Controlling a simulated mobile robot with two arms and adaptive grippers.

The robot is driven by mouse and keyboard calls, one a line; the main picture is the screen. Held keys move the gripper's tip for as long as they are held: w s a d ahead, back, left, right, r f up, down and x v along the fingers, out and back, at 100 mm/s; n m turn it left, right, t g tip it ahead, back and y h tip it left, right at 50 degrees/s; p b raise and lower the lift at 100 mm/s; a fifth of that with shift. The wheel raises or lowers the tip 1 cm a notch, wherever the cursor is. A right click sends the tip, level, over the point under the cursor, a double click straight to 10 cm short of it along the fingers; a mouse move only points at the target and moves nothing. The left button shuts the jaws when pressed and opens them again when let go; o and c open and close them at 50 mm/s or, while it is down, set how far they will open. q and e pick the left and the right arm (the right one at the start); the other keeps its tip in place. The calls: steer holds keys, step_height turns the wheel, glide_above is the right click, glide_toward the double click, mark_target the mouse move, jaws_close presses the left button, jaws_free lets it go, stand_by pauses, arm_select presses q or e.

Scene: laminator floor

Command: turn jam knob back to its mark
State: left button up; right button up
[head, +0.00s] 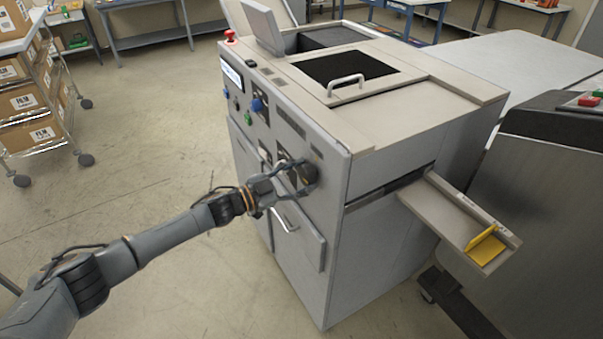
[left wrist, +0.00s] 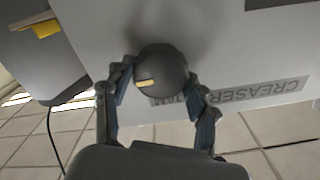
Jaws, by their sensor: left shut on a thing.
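The jam knob (left wrist: 163,70) is a round dark grey knob with a short yellow line on its face, on the grey front panel of the machine. In the left wrist view the line points to the lower left. My left gripper (left wrist: 160,95) has a finger on either side of the knob and is shut on it. In the head view the gripper (head: 287,178) reaches the lower right of the panel, and the knob (head: 307,172) is partly behind its fingers. No separate target mark is clear.
The machine (head: 400,125) has a silver handle on top, a red button (head: 230,36) and a blue knob (head: 257,104). Its side tray (head: 455,205) holds yellow pieces (head: 486,248). A cart of boxes (head: 35,100) stands left. Floor between is clear.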

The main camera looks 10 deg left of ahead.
arm_select(q)
steer(key=n+p, duration=0.1)
steer(key=n, duration=0.3)
steer(key=shift+w+r+n, duration=0.1)
steer(key=shift+n, duration=0.2)
steer(key=n, duration=0.3)
steer(key=shift+a+n+p, duration=0.1)
steer(key=shift+n+p, duration=0.2)
steer(key=shift+n, duration=0.1)
steer(key=n, duration=0.9)
steer(key=shift+f, duration=0.2)
steer(key=o, duration=1.1)
steer(key=shift+w, duration=0.1)
steer(key=shift+o, duration=0.2)
steer(key=v, duration=1.2)
